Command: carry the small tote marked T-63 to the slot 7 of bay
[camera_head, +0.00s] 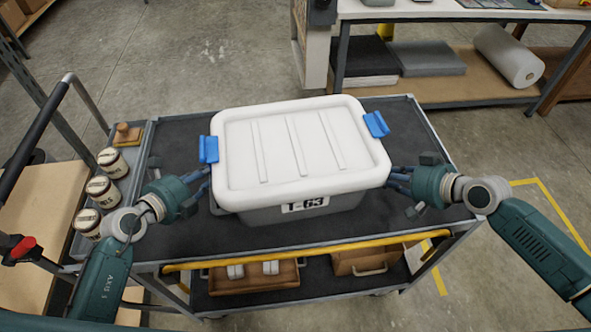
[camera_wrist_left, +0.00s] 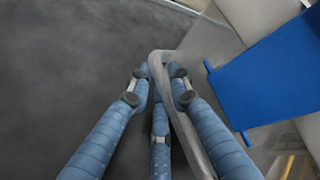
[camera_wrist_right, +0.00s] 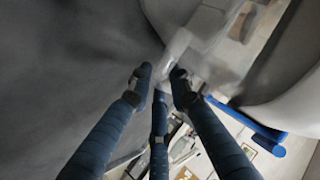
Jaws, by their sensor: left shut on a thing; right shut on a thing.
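The small tote (camera_head: 300,150) has a white ribbed lid, a grey body, blue side latches and a label (camera_head: 305,204) reading T-63. It is level at the cart's dark top (camera_head: 420,130); I cannot tell if it touches. My left gripper (camera_head: 209,173) is shut on the tote's left handle, and the left wrist view shows the fingers (camera_wrist_left: 158,82) around its rim. My right gripper (camera_head: 391,177) is shut on the right handle, also seen between the fingers in the right wrist view (camera_wrist_right: 160,82). I see no slot 7.
Several labelled jars (camera_head: 101,190) and a wooden block (camera_head: 127,134) stand in the cart's left side tray. A yellow bar (camera_head: 310,250) runs along the cart's front, above a lower shelf with wooden boxes (camera_head: 253,276). A workbench (camera_head: 460,12) stands behind. Floor at right is clear, with yellow lines.

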